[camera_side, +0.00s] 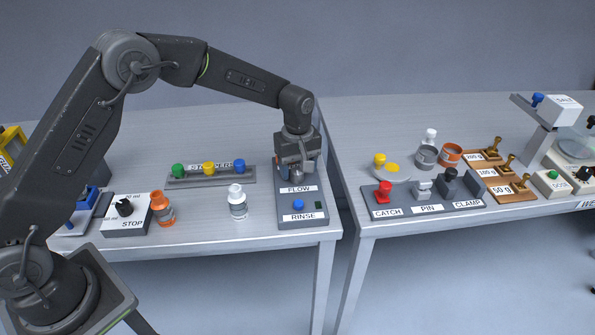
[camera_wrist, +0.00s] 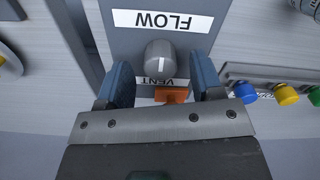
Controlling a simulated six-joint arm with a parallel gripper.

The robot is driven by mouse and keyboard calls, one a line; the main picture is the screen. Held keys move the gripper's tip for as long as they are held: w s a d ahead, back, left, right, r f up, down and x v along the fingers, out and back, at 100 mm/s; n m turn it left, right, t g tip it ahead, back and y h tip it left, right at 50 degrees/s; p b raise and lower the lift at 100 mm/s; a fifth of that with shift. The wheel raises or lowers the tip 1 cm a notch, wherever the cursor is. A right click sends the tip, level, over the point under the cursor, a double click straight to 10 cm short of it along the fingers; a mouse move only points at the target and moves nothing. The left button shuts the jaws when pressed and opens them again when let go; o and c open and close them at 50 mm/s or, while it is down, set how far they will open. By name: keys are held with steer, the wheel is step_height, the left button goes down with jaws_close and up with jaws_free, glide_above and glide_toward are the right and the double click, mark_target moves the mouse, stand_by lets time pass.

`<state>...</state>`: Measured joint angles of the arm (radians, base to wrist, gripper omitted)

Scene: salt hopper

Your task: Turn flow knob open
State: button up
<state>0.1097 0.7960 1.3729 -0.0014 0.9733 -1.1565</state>
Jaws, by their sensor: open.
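The flow knob (camera_wrist: 160,57) is a grey round knob with a white pointer line, on a grey panel beside the FLOW label (camera_wrist: 162,20). In the wrist view a VENT label (camera_wrist: 158,82) and an orange part (camera_wrist: 171,95) lie on the gripper's side of the knob. My gripper (camera_wrist: 166,75) is open, with one blue-grey finger on each side of the knob's near edge. I cannot tell whether the fingers touch it. In the side view my gripper (camera_side: 297,176) points down over the panel (camera_side: 302,216) behind the FLOW label and mostly hides the knob.
A blue RINSE button (camera_side: 298,204) sits in front. The stopper rack (camera_side: 210,181), a white bottle (camera_side: 238,203) and an orange bottle (camera_side: 162,209) stand to the left. A gap separates this table from the right one, which holds the CATCH, PIN and CLAMP block (camera_side: 425,206).

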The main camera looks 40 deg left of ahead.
steer(key=shift+f, duration=0.85)
steer(key=c, duration=0.9)
